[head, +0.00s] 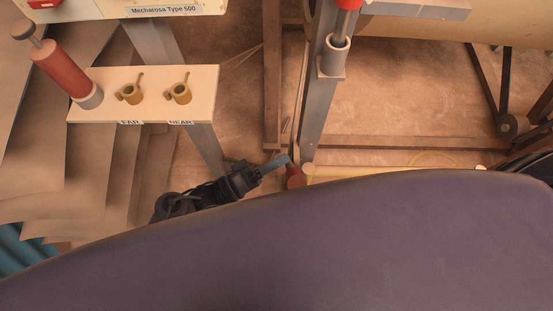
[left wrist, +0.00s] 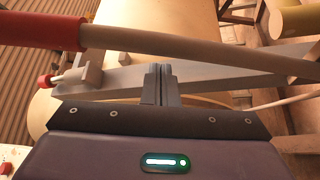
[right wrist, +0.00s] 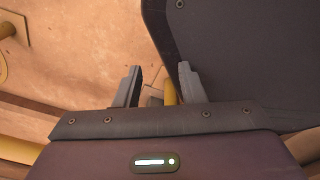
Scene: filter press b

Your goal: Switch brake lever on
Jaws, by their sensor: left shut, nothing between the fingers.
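A lever with a red grip (head: 295,177) and a pale rod lies low at the middle of the head view. A long red grip (left wrist: 40,32) on a pale rod also crosses the top of the left wrist view. My left gripper (head: 282,161) is shut and empty, its tips right beside the red grip in the head view; I cannot tell if they touch. Its closed fingers show in the left wrist view (left wrist: 160,84), below the pale rod. My right gripper (right wrist: 157,86) is open and empty, seen only in its wrist view. Which lever is the brake is not labelled.
A panel (head: 205,78) labelled FAR and NEAR holds two brass sockets and a red-handled lever (head: 65,68) at left. A grey post (head: 317,100) with a red-topped rod stands at the upper middle. My own dark body fills the lower head view.

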